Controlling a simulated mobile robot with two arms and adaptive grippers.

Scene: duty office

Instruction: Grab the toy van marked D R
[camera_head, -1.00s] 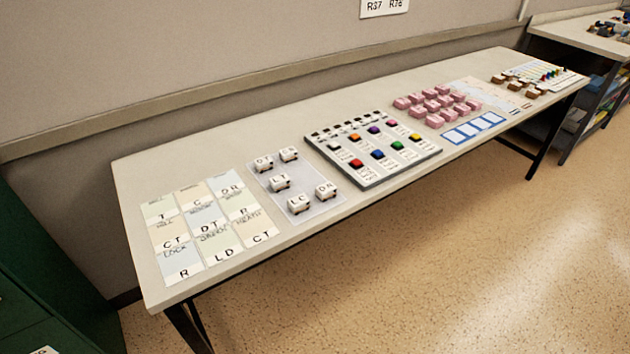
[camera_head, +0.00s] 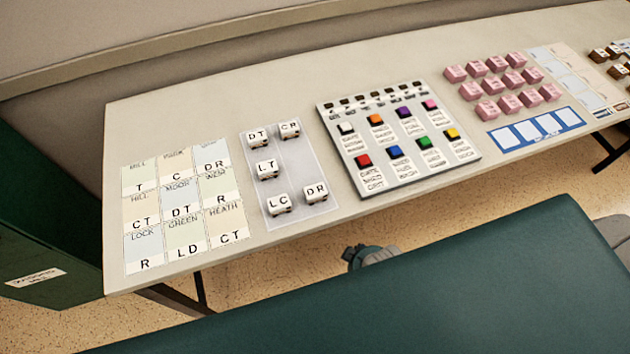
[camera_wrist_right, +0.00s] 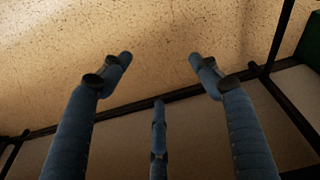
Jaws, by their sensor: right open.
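The toy van marked D R (camera_head: 315,193) is small and white with black letters. It stands at the front right of a pale grey mat (camera_head: 292,165) on the table, beside the van marked L C (camera_head: 279,204). In the right wrist view, my right gripper (camera_wrist_right: 160,72) has its fingers spread and empty, with the speckled floor and dark table frame beyond. In the head view, a grey mechanical part (camera_head: 367,256) shows below the table's front edge, apart from the vans; I cannot tell which arm it belongs to. My left gripper is not identifiable.
Other white vans marked D T (camera_head: 257,139), L T (camera_head: 267,169) and apparently C R (camera_head: 290,129) share the mat. Lettered cards (camera_head: 185,212) lie left. A board with coloured blocks (camera_head: 398,140) and pink blocks (camera_head: 502,85) lie right. A green cabinet (camera_head: 45,240) stands left.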

